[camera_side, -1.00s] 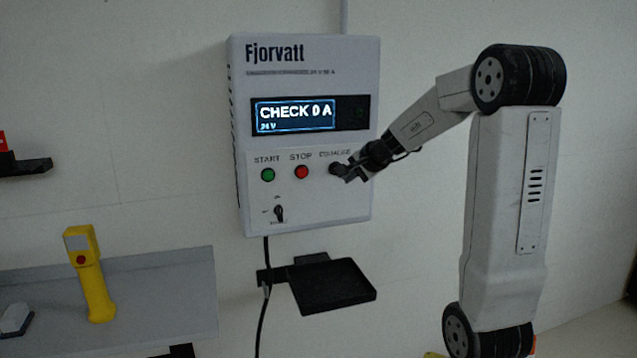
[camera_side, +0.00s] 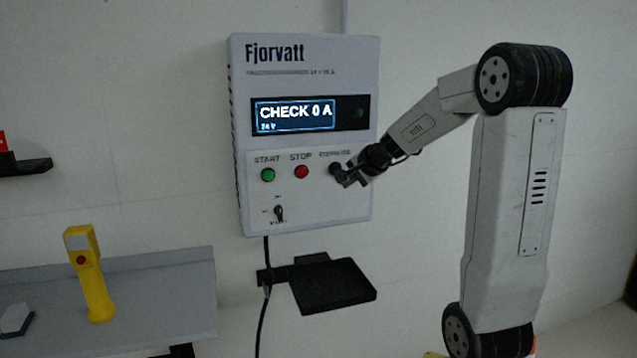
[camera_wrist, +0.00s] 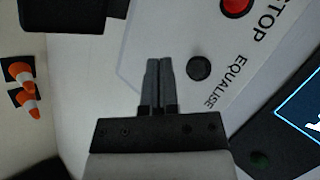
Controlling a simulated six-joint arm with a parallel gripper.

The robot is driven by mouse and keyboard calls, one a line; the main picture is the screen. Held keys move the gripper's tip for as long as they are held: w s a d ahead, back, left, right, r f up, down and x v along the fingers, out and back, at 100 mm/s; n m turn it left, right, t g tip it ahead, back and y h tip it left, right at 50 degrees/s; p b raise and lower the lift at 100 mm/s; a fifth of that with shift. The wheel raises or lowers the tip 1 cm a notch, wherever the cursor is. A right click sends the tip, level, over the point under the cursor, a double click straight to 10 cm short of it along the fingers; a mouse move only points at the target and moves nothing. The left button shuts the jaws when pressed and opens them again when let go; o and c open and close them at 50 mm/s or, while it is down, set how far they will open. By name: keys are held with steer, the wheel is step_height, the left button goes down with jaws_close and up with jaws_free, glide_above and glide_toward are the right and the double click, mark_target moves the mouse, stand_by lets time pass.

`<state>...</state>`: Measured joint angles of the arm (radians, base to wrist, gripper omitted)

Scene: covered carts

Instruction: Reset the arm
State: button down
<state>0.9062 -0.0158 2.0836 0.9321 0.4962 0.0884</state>
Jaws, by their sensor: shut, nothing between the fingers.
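My gripper (camera_side: 341,174) is in front of the charger's panel at its right side, by the EQUALISE label. In the wrist view my gripper (camera_wrist: 159,68) has its two fingers together with nothing between them. The dark EQUALISE button (camera_wrist: 200,68) shows just right of the fingertips there, apart from them in the picture. In the side view the gripper covers or nearly covers that button. The white Fjorvatt charger (camera_side: 315,75) hangs on the wall, and its screen (camera_side: 295,115) reads CHECK 0 A, 24 V.
The panel has a green START button (camera_side: 268,175), a red STOP button (camera_side: 301,172) and a small switch (camera_side: 279,212). A black shelf (camera_side: 335,287) juts out below. A yellow handheld device (camera_side: 90,275) stands on a grey shelf (camera_side: 165,290) at left. Orange cones (camera_wrist: 28,88) show in the wrist view.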

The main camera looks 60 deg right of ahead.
steer(key=s+a+f+n+g+y, duration=0.1)
steer(key=a+f+n+g, duration=0.1)
steer(key=a+f+n, duration=0.4)
steer(key=s+a+f+n+g+y, duration=0.1)
steer(key=a+f+n, duration=0.5)
steer(key=a, duration=0.9)
steer(key=s+a+f+n+g+y, duration=0.1)
steer(key=s+a+f+n+g, duration=0.2)
steer(key=a+f+n, duration=0.3)
steer(key=a+n, duration=0.1)
steer(key=a, duration=0.3)
steer(key=shift+a+f+n, duration=0.2)
steer(key=shift+f+n, duration=0.1)
steer(key=shift+f, duration=0.05)
